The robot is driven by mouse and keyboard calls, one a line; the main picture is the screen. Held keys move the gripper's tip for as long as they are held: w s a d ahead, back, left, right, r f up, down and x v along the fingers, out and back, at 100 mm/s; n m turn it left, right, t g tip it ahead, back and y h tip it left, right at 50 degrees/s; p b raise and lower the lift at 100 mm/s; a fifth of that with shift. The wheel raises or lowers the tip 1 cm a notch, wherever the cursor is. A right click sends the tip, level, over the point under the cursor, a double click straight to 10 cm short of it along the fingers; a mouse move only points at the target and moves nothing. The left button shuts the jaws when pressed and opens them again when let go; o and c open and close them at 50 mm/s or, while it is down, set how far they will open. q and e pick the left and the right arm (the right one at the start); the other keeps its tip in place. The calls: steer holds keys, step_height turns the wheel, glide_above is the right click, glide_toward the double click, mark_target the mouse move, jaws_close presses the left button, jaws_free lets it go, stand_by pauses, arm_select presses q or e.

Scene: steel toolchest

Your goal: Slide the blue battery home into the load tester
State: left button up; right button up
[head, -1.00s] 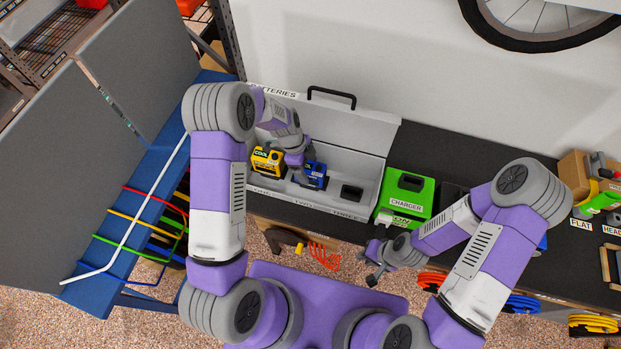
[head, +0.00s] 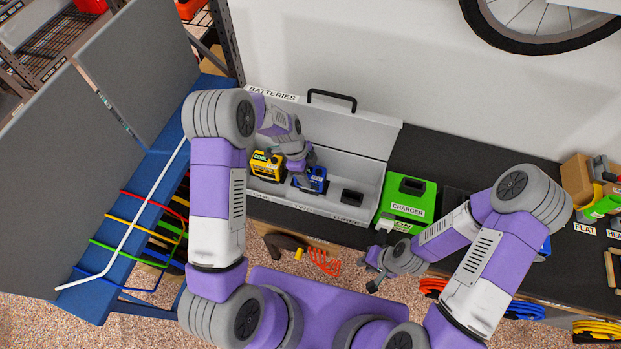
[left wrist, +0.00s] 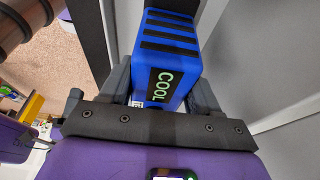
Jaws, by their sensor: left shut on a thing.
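The blue battery (head: 314,178) sits at the middle place, "TWO", of the grey batteries case (head: 330,213). In the left wrist view the blue battery (left wrist: 175,55) shows a "COOL" label between the fingers. My left gripper (head: 298,172) is shut on the battery; its fingers (left wrist: 160,90) flank it on both sides. Whether the battery is lifted clear of its place is hard to tell. My right gripper (head: 371,273) hangs in front of the bench, away from the case, and seems empty. I cannot pick out the load tester for certain; my right arm covers part of the bench.
A yellow battery (head: 266,166) stands in the case at the left, beside the blue one. A green charger (head: 407,198) stands right of the case. The upright case lid (head: 360,125) is behind my left gripper.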

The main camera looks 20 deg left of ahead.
arm_select(q)
steer(key=shift+r, duration=0.65)
stand_by(0.3)
steer(key=shift+r, duration=0.1)
steer(key=shift+r+p, duration=1.1)
steer(key=shift+r, duration=1)
